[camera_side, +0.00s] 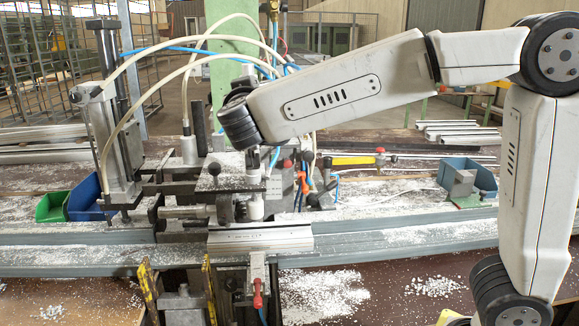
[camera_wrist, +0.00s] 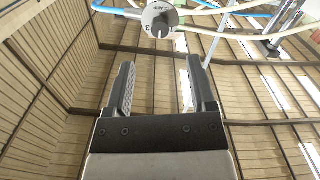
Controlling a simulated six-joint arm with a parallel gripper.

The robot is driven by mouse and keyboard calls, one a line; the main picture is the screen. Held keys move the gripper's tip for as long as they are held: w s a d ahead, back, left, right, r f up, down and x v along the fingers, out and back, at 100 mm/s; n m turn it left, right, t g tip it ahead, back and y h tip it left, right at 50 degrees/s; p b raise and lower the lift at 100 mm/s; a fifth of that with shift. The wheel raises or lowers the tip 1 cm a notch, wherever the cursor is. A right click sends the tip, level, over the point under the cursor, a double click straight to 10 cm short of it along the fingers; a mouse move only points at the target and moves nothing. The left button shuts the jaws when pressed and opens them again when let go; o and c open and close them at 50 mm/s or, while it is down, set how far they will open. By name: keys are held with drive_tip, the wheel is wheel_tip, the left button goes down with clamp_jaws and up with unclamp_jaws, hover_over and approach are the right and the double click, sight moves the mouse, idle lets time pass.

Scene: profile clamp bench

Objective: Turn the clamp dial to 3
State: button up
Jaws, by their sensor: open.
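The clamp dial (camera_wrist: 152,13) shows at the top middle of the wrist view as a round grey disc with a dark knob at its centre. Dark lettering and a figure 3 are on its face, the 3 just left of the knob. The exact setting is too small to read. My gripper (camera_wrist: 160,64) is open and empty, its two dark fingers well apart. The dial lies beyond the fingertips, roughly centred between them and apart from them. In the side view I cannot clearly make out the dial or the fingers.
In the side view, pale hoses (camera_side: 184,58) arch over the clamp machinery. A steel profile (camera_side: 262,239) lies at the front of the bench. A green bin (camera_side: 52,207) and a blue bin (camera_side: 88,200) stand at left. Another blue bin (camera_side: 484,178) is at right.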

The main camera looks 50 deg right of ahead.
drive_tip(key=x, duration=0.8)
drive_tip(key=shift+s, duration=0.1)
drive_tip(key=shift+c, duration=0.2)
drive_tip(key=shift+a, duration=0.1)
clamp_jaws()
